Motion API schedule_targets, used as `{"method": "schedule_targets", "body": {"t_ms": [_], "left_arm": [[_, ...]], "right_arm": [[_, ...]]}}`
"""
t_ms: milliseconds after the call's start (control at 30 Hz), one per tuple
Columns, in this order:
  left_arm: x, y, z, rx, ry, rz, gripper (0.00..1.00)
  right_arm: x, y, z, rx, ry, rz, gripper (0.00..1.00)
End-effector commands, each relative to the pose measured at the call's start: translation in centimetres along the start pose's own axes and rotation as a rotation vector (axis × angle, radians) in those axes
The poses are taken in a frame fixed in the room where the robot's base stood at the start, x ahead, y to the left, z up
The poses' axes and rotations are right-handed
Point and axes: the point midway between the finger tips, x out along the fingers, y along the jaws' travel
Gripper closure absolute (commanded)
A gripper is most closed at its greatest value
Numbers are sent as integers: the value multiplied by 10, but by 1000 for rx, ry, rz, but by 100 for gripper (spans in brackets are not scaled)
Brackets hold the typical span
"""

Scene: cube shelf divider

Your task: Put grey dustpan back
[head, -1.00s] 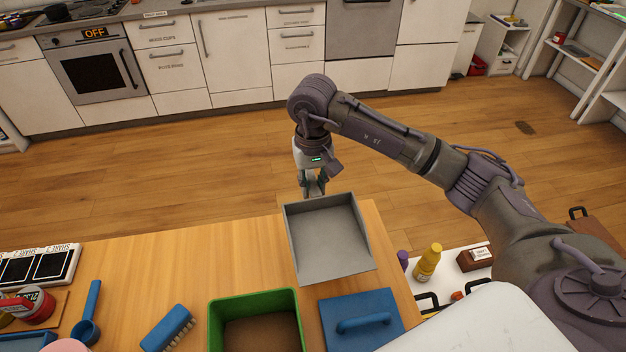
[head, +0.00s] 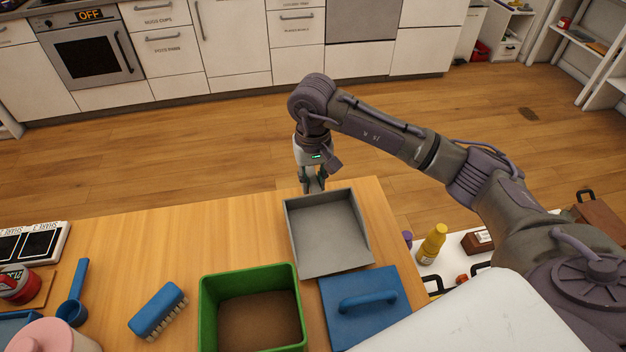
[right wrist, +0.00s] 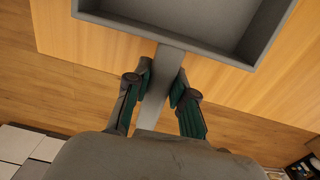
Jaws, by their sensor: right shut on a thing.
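The grey dustpan (head: 325,230) is held over the far right part of the wooden table, its open pan facing up. I cannot tell whether it touches the table. My right gripper (head: 314,188) is at the table's far edge, shut on the dustpan's handle. The right wrist view shows the handle (right wrist: 168,80) running between the two fingers (right wrist: 160,85), with the pan (right wrist: 190,28) beyond them. My left gripper is not in view.
A green open box (head: 203,305) and a blue flat piece with a handle (head: 395,310) lie close to the dustpan's near side. A blue brush (head: 157,308) and blue scoop (head: 72,308) are further left. A yellow bottle (head: 433,243) stands right of the table. The table's (head: 190,245) far middle is clear.

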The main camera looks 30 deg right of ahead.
Motion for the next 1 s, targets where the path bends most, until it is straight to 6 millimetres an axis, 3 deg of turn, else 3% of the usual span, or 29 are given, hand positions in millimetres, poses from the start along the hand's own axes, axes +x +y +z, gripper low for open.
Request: {"method": "schedule_targets", "body": {"t_ms": [1000], "left_arm": [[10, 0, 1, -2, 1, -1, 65]], "right_arm": [[9, 0, 0, 0, 0, 0, 100]]}}
